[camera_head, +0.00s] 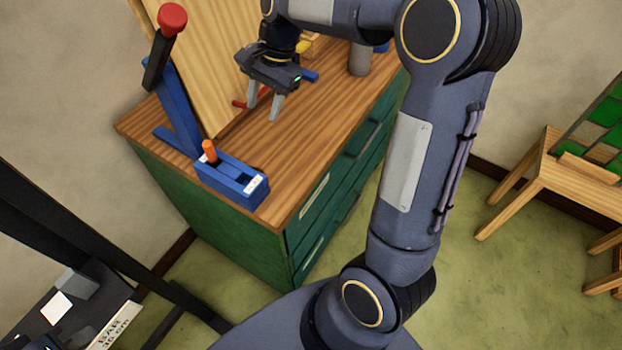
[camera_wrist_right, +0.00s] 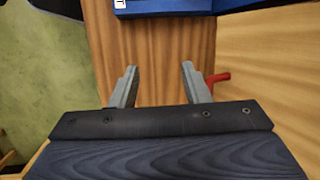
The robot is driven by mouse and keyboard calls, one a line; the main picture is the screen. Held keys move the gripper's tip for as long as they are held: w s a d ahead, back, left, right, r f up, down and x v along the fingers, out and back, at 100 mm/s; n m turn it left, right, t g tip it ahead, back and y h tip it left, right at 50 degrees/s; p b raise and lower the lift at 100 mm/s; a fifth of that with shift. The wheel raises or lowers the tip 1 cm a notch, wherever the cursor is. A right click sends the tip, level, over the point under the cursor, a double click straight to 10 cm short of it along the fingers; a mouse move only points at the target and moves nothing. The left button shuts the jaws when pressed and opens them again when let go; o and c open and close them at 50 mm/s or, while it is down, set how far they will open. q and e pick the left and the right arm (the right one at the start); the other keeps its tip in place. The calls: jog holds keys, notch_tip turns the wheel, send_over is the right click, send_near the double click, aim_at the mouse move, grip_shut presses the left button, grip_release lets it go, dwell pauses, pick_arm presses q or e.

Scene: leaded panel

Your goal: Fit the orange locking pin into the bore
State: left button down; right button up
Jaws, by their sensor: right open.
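The orange locking pin (camera_head: 209,150) stands upright at the back left end of a blue block (camera_head: 232,179) with white labels, near the front left corner of the wooden cabinet top (camera_head: 300,157). I cannot tell how deep it sits. The bore is not clearly visible. My right gripper (camera_head: 264,113) is open and empty above the cabinet top, back and right of the pin. In the right wrist view, the gripper (camera_wrist_right: 159,68) shows bare wood between its fingers; part of a blue thing (camera_wrist_right: 165,6) shows at the top edge. My left gripper is not in view.
A blue upright lever stand (camera_head: 181,108) with a red knob (camera_head: 172,18) rises left of a leaning wooden board (camera_head: 205,60). A red piece (camera_head: 238,104) lies beside the gripper, and a grey cylinder (camera_head: 360,59) stands behind. The front middle of the top is clear.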

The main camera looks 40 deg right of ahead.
jog(key=s+r+n+t, duration=0.35)
jog(key=s+n, duration=0.25)
jog(key=s, duration=0.8)
jog(key=s+a+f+n, duration=0.2)
jog(key=s, duration=0.3)
jog(key=s+a+f+n+t, duration=0.1)
jog(key=s+f+n, duration=0.1)
jog(key=s, duration=0.3)
jog(key=shift+s+a+n, duration=0.2)
jog(key=shift+a+n, duration=0.15)
jog(key=shift+n, duration=0.35)
jog(key=shift+t, duration=0.25)
